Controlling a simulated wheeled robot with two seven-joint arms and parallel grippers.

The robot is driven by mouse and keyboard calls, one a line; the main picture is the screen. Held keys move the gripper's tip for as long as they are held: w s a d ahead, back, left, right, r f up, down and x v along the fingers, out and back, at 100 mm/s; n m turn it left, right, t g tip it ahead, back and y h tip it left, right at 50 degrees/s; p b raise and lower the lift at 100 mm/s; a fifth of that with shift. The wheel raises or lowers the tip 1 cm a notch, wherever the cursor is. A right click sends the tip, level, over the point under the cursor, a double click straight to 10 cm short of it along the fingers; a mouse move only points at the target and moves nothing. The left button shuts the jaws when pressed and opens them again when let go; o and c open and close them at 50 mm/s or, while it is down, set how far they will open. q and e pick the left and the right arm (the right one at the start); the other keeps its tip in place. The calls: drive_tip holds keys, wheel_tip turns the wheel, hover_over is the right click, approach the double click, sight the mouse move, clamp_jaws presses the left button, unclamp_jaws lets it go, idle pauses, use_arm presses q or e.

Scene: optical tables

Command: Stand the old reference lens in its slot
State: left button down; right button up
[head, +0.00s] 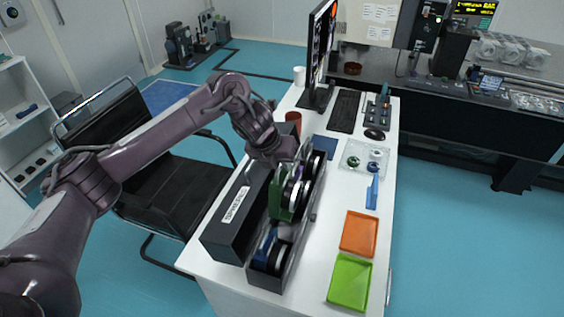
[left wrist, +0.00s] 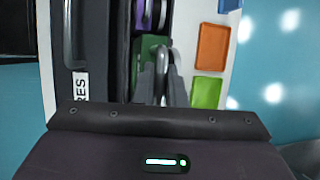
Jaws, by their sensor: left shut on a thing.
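A round lens with a pale rim (head: 294,193) stands in the middle of the long dark slotted rack (head: 315,205), beside a green slot piece (head: 278,203). My left gripper (head: 303,170) is over the rack, shut on this lens. In the left wrist view my fingers (left wrist: 162,62) close on the edge-on lens (left wrist: 176,62), to the right of the green piece (left wrist: 146,46). Whether the lens is fully seated is hidden by the fingers and rack wall. My right gripper is out of view.
A blue-marked lens (head: 270,252) stands at the rack's near end. A black labelled box (head: 225,230) adjoins the rack on the left. Orange (head: 359,233) and green (head: 349,282) trays lie to the right. A clear tray (head: 364,157), a monitor and a keyboard (head: 344,111) are farther back.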

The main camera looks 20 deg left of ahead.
sight(281, 174)
use_arm(q)
drive_tip(key=shift+f+b, duration=1.6)
drive_tip(key=shift+f, duration=0.5)
drive_tip(key=shift+f+b, duration=3.15)
drive_tip(key=shift+f, duration=1.25)
drive_tip(key=c, duration=0.6)
unclamp_jaws()
drive_tip(key=shift+r, duration=0.15)
drive_tip(key=shift+r+p, duration=3.3)
drive_tip(key=shift+r, duration=1.1)
